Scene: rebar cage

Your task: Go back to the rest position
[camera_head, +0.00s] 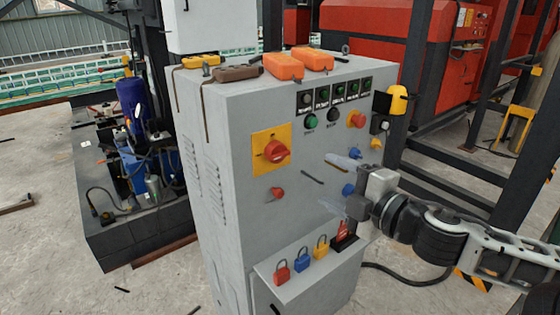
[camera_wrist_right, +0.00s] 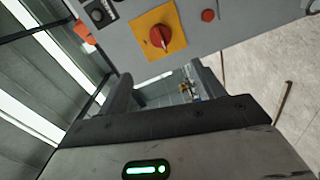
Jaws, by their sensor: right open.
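My right gripper (camera_head: 338,184) reaches in from the right in the head view, in front of the grey control cabinet (camera_head: 232,150). Its two fingers are apart with nothing seen between them. In the wrist view the right gripper (camera_wrist_right: 160,85) also shows its fingers spread. Beyond them is the red rotary switch (camera_wrist_right: 160,37) on its yellow plate. The same switch (camera_head: 275,151) is on the cabinet front, left of the gripper, with a clear gap. Whether the fingers touch the panel cannot be told. My left gripper is not in view.
Orange boxes (camera_head: 284,66) lie on the cabinet top. Dark posts (camera_head: 410,60) and red machinery (camera_head: 372,16) stand behind at right. A blue motor unit (camera_head: 135,110) stands at left.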

